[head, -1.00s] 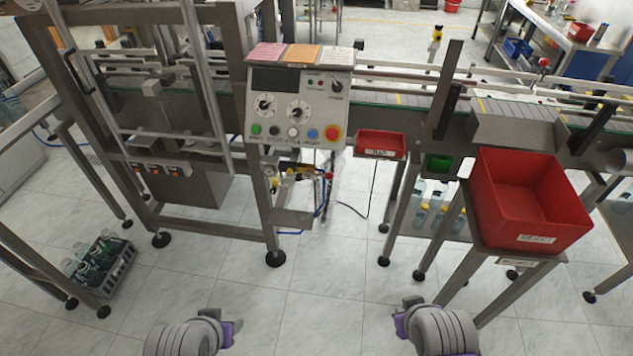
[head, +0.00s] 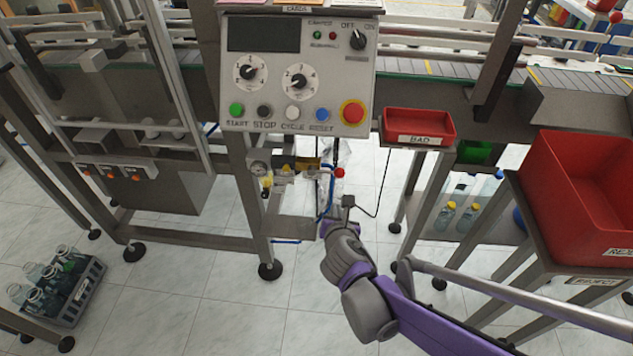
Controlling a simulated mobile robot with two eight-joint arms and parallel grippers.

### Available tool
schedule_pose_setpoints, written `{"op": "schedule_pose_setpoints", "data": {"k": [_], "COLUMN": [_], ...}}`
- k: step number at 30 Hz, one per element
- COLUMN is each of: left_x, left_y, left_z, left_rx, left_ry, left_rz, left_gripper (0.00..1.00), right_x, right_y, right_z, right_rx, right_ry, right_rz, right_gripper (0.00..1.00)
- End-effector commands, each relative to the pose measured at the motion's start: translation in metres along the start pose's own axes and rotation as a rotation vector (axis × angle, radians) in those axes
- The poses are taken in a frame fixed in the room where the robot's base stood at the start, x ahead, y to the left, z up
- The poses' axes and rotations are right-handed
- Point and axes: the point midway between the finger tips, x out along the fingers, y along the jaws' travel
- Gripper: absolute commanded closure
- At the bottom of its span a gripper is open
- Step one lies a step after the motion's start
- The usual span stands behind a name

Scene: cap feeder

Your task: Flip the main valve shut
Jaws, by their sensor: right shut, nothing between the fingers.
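The air-supply assembly (head: 290,172) sits under the control panel. It has a round gauge (head: 258,168), yellow parts, blue hoses and a red knob (head: 339,173) at its right end. I cannot tell for certain which small part is the main valve or how its handle stands. My right gripper (head: 347,202) is shut and empty, just below and slightly right of the red knob. It appears apart from the knob, though the depth is hard to judge. My left gripper is out of view.
The control panel (head: 335,75), with dials and buttons, hangs above the assembly. A red BAD tray (head: 420,139) is to its right, and a large red bin (head: 560,215) stands further right. A crate of bottles (head: 92,292) is on the floor at left.

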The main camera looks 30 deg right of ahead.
Motion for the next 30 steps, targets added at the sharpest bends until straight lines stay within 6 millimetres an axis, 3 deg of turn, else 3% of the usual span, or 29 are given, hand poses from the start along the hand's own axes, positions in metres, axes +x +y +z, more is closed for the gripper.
{"op": "schedule_pose_setpoints", "data": {"k": [14, 17, 28, 30], "left_x": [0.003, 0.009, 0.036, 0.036], "left_y": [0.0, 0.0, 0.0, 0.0], "left_z": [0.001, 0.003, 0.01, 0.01], "left_rx": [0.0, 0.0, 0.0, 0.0], "left_ry": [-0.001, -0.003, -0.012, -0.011], "left_rz": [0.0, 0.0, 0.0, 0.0], "left_gripper": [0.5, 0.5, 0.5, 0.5], "right_x": [0.008, 0.021, 0.1, 0.1], "right_y": [0.0, 0.0, 0.0, 0.0], "right_z": [0.0, -0.001, -0.001, 0.007], "right_rx": [-0.015, -0.014, -0.013, -0.014], "right_ry": [-0.003, -0.002, -0.002, -0.003], "right_rz": [0.001, 0.0, 0.0, 0.001], "right_gripper": [1.0, 1.0, 1.0, 1.0]}}
